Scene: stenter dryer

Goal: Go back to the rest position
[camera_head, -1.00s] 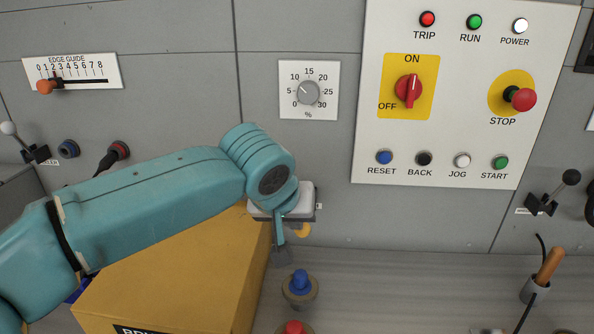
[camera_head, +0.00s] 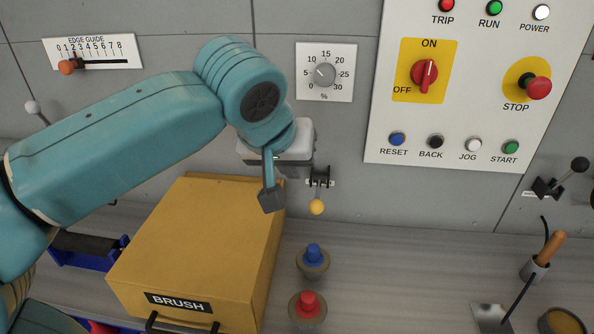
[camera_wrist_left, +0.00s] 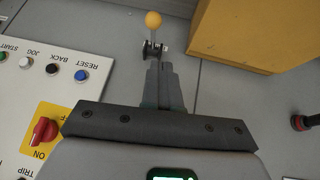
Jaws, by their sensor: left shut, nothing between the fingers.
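My left gripper (camera_head: 271,200) hangs in front of the grey wall, above the back right corner of the yellow BRUSH box. Its fingers are shut and empty. In the left wrist view my left gripper (camera_wrist_left: 164,82) has its fingers together, with a yellow-knobbed lever (camera_wrist_left: 153,22) beyond the tips. In the head view this lever (camera_head: 317,205) hangs just right of the fingers, with its knob down; a gap shows between them. My right gripper is in neither view.
The yellow BRUSH box (camera_head: 190,245) stands on the bench below my left arm. Blue (camera_head: 313,256) and red (camera_head: 308,305) buttons stand beside it. The control panel (camera_head: 470,130) is on the wall at right. A wooden-handled tool (camera_head: 549,250) stands in a holder. The bench between is clear.

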